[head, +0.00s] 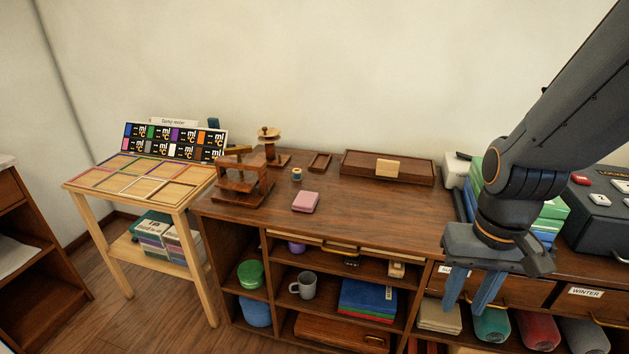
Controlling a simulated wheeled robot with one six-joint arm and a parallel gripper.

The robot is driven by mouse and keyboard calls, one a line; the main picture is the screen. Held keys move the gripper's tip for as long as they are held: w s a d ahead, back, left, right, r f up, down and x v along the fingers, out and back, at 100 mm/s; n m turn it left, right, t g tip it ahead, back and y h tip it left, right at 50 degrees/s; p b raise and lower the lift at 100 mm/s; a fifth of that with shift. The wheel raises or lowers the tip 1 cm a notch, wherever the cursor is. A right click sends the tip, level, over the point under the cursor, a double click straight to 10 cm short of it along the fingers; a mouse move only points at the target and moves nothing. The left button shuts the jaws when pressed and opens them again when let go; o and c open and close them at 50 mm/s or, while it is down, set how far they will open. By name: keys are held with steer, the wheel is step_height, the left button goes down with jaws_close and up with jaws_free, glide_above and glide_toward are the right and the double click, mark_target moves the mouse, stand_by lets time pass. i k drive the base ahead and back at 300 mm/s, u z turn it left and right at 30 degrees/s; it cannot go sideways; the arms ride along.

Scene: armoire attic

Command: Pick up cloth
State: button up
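My gripper (471,296) hangs at the right, in front of the drawer fronts, with its two blue fingers pointing down. The fingers are apart and nothing shows between them. Several things look like cloth. A small pink folded piece or block (305,202) lies on the dark wooden desk (390,212); I cannot tell which it is. A beige folded stack (440,317) sits in the lower shelf just below and left of my fingers. Rolled pieces in teal (491,327), red (537,331) and grey (584,334) lie to its right.
A wooden press (242,180) and a long wooden box (388,168) stand on the desk. Green and blue stacks (552,212) and a dark case (595,224) stand at right, partly behind my arm. A mug (304,285) sits in the shelf. The desk's middle is mostly clear.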

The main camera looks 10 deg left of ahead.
mark_target(305, 202)
steer(key=u, duration=1.8)
steer(key=i, duration=1.3)
steer(key=z, duration=0.8)
